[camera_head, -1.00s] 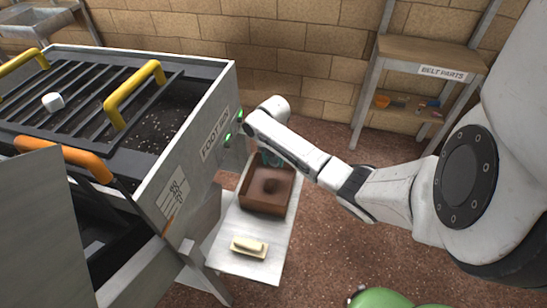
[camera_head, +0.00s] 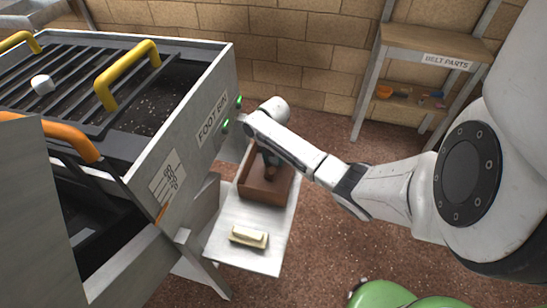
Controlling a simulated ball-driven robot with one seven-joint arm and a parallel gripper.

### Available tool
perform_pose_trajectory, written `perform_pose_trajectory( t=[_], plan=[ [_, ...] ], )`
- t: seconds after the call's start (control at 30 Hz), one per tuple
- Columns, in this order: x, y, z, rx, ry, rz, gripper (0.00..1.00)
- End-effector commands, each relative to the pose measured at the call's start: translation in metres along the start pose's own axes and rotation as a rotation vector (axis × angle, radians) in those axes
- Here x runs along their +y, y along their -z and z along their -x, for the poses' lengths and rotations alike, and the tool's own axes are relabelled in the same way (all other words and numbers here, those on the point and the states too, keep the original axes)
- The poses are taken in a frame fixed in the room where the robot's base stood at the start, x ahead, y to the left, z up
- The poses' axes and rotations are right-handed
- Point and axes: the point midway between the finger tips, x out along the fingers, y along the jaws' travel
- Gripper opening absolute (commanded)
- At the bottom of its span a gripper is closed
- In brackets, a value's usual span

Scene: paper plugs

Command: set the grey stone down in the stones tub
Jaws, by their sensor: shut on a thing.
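The brown open-topped tub (camera_head: 262,193), which I take for the stones tub, stands on a pale shelf beside the grey machine. My gripper (camera_head: 269,168) points down inside the tub's outline, near its back wall. It is small and dark here, partly covered by my white wrist. Its jaws are shut on a small dark lump (camera_head: 270,174), which I take for the grey stone; its colour is unclear in the shade. I cannot tell whether the lump touches the tub's floor.
A wooden belt-parts shelf (camera_head: 420,52) stands at the back right.

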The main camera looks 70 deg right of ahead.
Motion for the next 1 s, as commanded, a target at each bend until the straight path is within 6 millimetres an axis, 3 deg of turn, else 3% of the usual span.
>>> perform_pose_trajectory(
  t=[0.33, 0.6, 1.0],
  plan=[
    [0.0, 0.0, 0.0, 0.0, 0.0, 0.0, 0.76],
    [0.0, 0.0, 0.002, 0.0, 0.0, 0.0, 0.76],
    [0.0, 0.0, 0.031, 0.001, 0.001, 0.0, 0.76]
  ],
)
